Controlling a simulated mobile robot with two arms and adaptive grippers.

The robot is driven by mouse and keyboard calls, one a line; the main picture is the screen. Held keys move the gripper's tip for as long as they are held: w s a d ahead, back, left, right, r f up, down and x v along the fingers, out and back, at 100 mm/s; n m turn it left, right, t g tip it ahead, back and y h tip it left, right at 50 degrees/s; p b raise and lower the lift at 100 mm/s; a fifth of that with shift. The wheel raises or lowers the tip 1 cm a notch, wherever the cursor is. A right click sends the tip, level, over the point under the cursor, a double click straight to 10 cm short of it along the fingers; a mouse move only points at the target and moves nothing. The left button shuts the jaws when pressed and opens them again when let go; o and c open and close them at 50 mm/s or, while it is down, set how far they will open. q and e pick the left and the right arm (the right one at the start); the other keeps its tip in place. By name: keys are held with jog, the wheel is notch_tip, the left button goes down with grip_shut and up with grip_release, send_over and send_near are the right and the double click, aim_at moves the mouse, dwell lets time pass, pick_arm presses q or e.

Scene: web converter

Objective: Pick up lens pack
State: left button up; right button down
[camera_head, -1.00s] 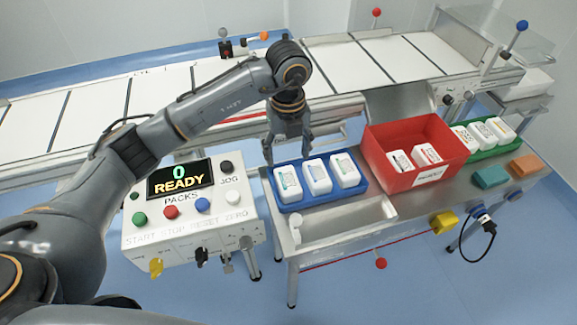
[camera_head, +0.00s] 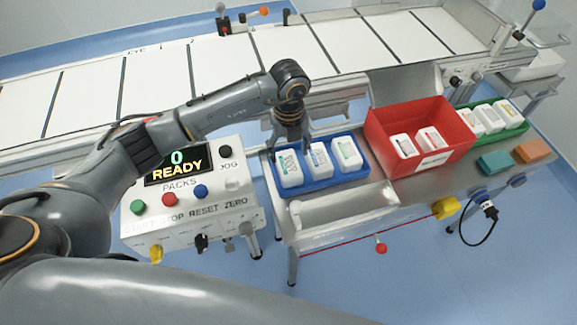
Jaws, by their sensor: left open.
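Three white lens packs stand side by side in a blue tray (camera_head: 322,184) on the steel bench: a left pack (camera_head: 289,169), a middle pack (camera_head: 319,160) and a right pack (camera_head: 347,154). My left gripper (camera_head: 290,147) points down over the back of the blue tray, just above and behind the left and middle packs. It is open, and no pack is seen between its fingers. I cannot tell whether a finger touches a pack. My right gripper is not in view; a grey arm link of mine crosses the bottom of the picture.
A red bin (camera_head: 447,140) with two white packs stands right of the blue tray. A green tray (camera_head: 522,125) with three packs is farther right, near teal and orange blocks. A conveyor (camera_head: 225,65) runs behind. A control box (camera_head: 190,212) reading READY stands left.

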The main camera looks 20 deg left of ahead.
aim_at(289, 163)
pick_arm(q)
jog(key=f, duration=0.4)
jog(key=shift+s, duration=0.2)
jog(key=shift+f, duration=0.1)
jog(key=shift+c, duration=0.9)
jog(key=c, duration=0.8)
jog(key=shift+c, duration=0.2)
